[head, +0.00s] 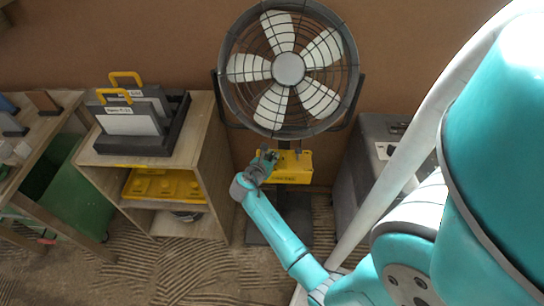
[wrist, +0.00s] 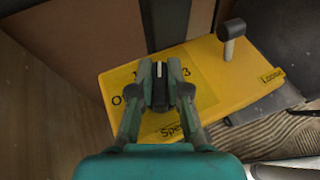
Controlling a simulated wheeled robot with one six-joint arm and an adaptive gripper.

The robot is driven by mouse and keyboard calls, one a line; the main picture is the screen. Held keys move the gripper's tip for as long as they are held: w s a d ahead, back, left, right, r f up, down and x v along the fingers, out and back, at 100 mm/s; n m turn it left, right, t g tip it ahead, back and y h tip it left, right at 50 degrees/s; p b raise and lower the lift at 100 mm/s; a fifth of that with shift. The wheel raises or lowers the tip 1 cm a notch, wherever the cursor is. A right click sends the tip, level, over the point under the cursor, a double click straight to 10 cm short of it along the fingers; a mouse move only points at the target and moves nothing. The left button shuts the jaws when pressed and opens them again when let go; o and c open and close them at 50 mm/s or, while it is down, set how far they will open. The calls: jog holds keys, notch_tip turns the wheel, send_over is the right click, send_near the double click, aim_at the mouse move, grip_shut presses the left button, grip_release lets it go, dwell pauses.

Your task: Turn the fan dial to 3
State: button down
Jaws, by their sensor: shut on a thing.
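The fan (head: 288,70) stands against the brown wall, with a yellow control box (head: 292,172) below its cage. In the wrist view the box (wrist: 215,95) carries a dark speed dial (wrist: 159,88) with a white pointer mark facing up the picture. An O and a 1 show to the left of the dial and a 3 to its upper right; any mark between is hidden or too unclear to read. My gripper (wrist: 160,85) is shut on the dial, one finger on each side. In the head view my gripper (head: 266,160) is at the box's left part and covers the dial.
A black knob on a pale post (wrist: 232,38) rises from the box's right side, near the word Louvre. A wooden shelf (head: 205,135) with cases and a yellow tray stands left of the fan. A grey cabinet (head: 365,150) stands close on the right.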

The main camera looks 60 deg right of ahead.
jog(key=shift+m+g, duration=0.4)
jog(key=shift+g, duration=0.1)
jog(key=m+g, duration=0.2)
jog(key=g, duration=0.1)
jog(key=shift+w+m+y, duration=0.1)
jog(key=shift+m+y, duration=0.2)
jog(key=shift+m, duration=0.1)
jog(key=m+g+y, duration=0.3)
jog(key=m+g, duration=0.2)
jog(key=shift+m+g, duration=0.3)
jog(key=c, duration=1.1)
grip_release()
jog(key=shift+c, duration=0.2)
